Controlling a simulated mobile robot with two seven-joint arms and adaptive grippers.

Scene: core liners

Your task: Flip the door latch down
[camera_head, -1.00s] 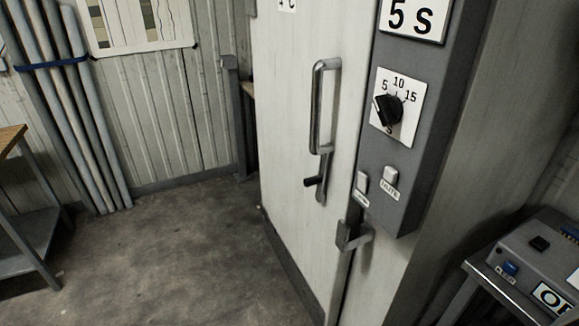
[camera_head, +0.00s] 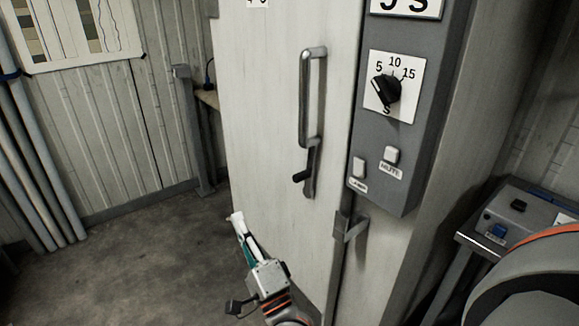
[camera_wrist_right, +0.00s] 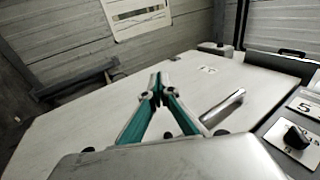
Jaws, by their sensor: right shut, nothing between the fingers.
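A tall white door stands in the middle of the head view, with a vertical metal bar handle (camera_head: 312,95) on it. Just below the handle is the door latch (camera_head: 303,176), a small lever with a dark grip that sticks out to the left of its metal plate. My right gripper (camera_head: 236,218) is below and to the left of the latch, in front of the door and apart from it. Its fingers are shut and empty. In the right wrist view the fingertips (camera_wrist_right: 159,78) meet over the white door, and the handle (camera_wrist_right: 222,107) shows to their right. My left gripper is not in view.
A grey control box (camera_head: 395,150) with a dial (camera_head: 386,89) and white switches is right of the latch. A metal catch (camera_head: 348,226) sits low at the door edge. A grey panel (camera_head: 520,225) stands at the lower right. Open floor (camera_head: 150,265) lies to the left.

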